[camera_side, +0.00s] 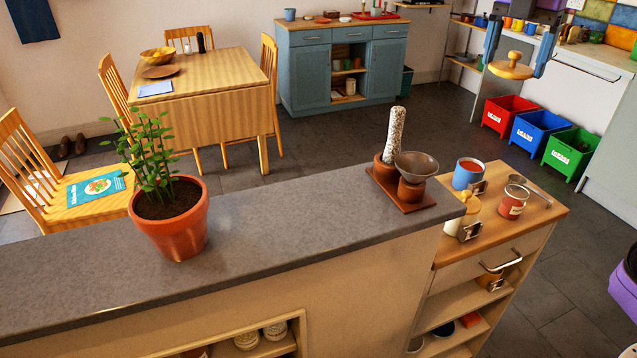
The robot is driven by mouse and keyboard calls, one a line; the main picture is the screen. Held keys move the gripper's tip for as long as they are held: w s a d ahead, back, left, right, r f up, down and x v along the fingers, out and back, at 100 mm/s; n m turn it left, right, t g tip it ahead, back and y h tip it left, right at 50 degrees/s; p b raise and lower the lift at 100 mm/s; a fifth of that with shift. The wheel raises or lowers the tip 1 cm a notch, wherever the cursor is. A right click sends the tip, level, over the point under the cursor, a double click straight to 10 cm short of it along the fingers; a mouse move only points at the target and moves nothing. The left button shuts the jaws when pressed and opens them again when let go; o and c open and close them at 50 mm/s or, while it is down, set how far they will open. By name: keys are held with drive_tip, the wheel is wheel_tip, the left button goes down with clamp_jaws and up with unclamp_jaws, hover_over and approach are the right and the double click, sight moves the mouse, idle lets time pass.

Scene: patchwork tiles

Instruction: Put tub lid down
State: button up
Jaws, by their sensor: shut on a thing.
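My gripper (514,68), with blue fingers, is high at the upper right, shut on a round wooden tub lid (509,71) with a knob on top. The lid hangs roughly level in the air, apart from any surface. Below and to the left, on a wooden worktop (537,222), stands a blue tub (463,180) whose top is open, showing red contents. A pale yellow tub (463,215) in front of it has a wooden knobbed top. A red tub (511,206) stands to the right. Small tags stand by the blue and yellow tubs.
A metal strainer or spoon (529,188) lies by the red tub. A grey raised counter (300,222) holds a potted plant (170,218) and a wooden stand (410,202) with a dark bowl and speckled cylinder. Red, blue and green crates (541,131) stand on the floor behind.

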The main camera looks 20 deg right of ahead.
drive_tip(key=s+a+n, duration=0.6)
drive_tip(key=a+n, duration=0.1)
drive_tip(key=a, duration=0.6)
drive_tip(key=s+a+n, duration=0.5)
drive_tip(key=a+n, duration=0.1)
drive_tip(key=a, duration=0.7)
hover_over(318, 208)
drive_tip(key=f, duration=1.4)
drive_tip(key=shift+s+d+f, duration=0.15)
drive_tip(key=shift+d+f, duration=0.05)
drive_tip(key=shift+a+f, duration=0.15)
drive_tip(key=shift+f, duration=1.65)
drive_tip(key=shift+f, duration=0.1)
drive_tip(key=o, duration=0.9)
drive_tip(key=shift+o, duration=0.2)
